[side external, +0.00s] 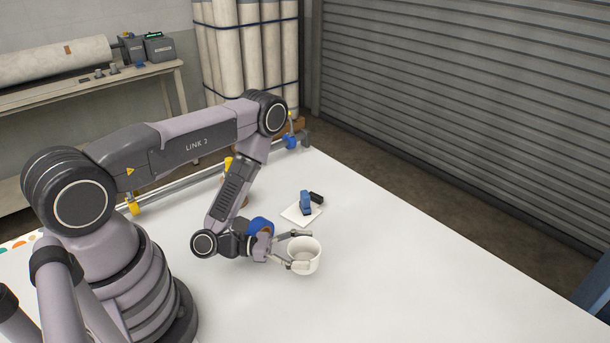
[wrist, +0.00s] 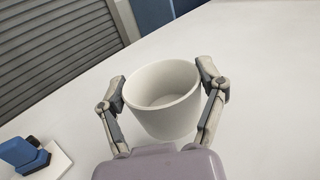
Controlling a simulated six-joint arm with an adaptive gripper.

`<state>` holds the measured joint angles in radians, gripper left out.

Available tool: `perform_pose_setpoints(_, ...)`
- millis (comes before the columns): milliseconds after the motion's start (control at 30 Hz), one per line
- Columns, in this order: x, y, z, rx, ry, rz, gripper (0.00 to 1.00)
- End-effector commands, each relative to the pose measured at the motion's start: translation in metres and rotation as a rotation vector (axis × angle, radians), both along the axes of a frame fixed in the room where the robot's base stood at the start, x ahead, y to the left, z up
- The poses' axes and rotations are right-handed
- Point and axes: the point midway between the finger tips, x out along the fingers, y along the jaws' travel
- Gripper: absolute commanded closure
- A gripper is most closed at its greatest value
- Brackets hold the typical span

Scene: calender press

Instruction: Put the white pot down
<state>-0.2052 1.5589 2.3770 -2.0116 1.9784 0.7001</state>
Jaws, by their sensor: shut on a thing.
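The white pot (side external: 306,259) is at my gripper (side external: 295,250) over the white table, toward the middle of the side external view. In the wrist view the pot (wrist: 163,112) is upright or nearly so, with its open top showing and its inside looking empty. My gripper (wrist: 163,88) has one finger on each side of the pot, and it is shut on the pot. The pot's underside is hidden, so I cannot tell whether it touches the table or hangs just above it.
A blue object (side external: 305,203) and a small black object (side external: 316,197) are at a white square pad (side external: 296,214) behind the pot. The white table (side external: 420,270) is bare to the right of the pot. A rail with yellow and blue fittings (side external: 180,190) runs along the back edge.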

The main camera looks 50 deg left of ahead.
Motion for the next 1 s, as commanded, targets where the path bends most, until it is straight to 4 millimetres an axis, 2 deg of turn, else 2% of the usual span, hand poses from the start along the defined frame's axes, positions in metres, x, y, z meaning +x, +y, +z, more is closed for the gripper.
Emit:
perform_pose_setpoints(367, 0.0, 0.0, -0.048, -0.003, 0.0, -0.002, 0.65)
perform_pose_setpoints(767, 0.0, 0.0, -0.054, -0.002, 0.001, -0.003, 0.65)
perform_pose_setpoints(800, 0.0, 0.0, -0.054, -0.002, 0.001, -0.003, 0.27)
perform_pose_setpoints(1000, 0.0, 0.0, -0.054, -0.002, 0.001, -0.003, 0.03)
